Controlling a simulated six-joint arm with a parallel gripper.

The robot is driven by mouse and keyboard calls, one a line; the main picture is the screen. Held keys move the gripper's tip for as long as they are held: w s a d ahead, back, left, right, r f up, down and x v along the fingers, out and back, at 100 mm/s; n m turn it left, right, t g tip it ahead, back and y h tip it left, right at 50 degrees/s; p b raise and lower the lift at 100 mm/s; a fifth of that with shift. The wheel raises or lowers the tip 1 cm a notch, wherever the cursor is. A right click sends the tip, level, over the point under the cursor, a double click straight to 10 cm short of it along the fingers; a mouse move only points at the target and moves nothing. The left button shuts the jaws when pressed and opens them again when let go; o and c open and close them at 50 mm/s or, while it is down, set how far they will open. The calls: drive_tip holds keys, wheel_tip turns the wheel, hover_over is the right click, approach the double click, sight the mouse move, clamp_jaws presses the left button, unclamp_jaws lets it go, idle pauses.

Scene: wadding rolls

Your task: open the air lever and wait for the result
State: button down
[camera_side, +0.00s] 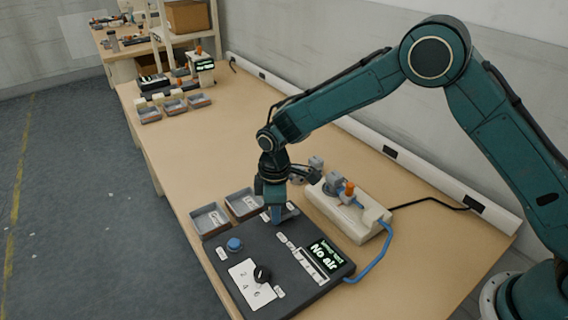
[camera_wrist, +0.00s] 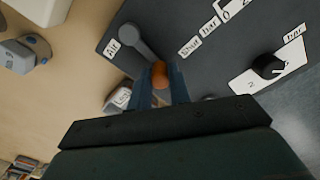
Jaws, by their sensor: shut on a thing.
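The dark control panel (camera_side: 268,248) lies on the table, and its screen (camera_side: 325,255) reads "No air" in green. The air lever (camera_wrist: 134,44) is a grey arm with an orange knob, beside an "Air" label on the panel in the wrist view. My gripper (camera_wrist: 161,82) is shut on the orange knob, with a blue finger on each side of it. In the side view my gripper (camera_side: 277,212) points down at the panel's far edge and hides the lever.
Two grey trays (camera_side: 210,219) stand left of my gripper. A blue button (camera_side: 234,244) and black dial (camera_side: 262,273) sit on the panel. A cream test fixture (camera_side: 345,212) with a blue hose stands to the right.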

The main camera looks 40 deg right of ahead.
drive_tip(key=w+m, duration=0.1)
drive_tip(key=m, duration=0.1)
drive_tip(key=w+m, duration=0.1)
drive_tip(key=m, duration=0.1)
drive_tip(key=shift+w+d+m, duration=0.1)
drive_tip(key=shift+d+m, duration=0.3)
drive_tip(key=c, duration=1.3)
unclamp_jaws()
wheel_tip(320, 180, up, 14)
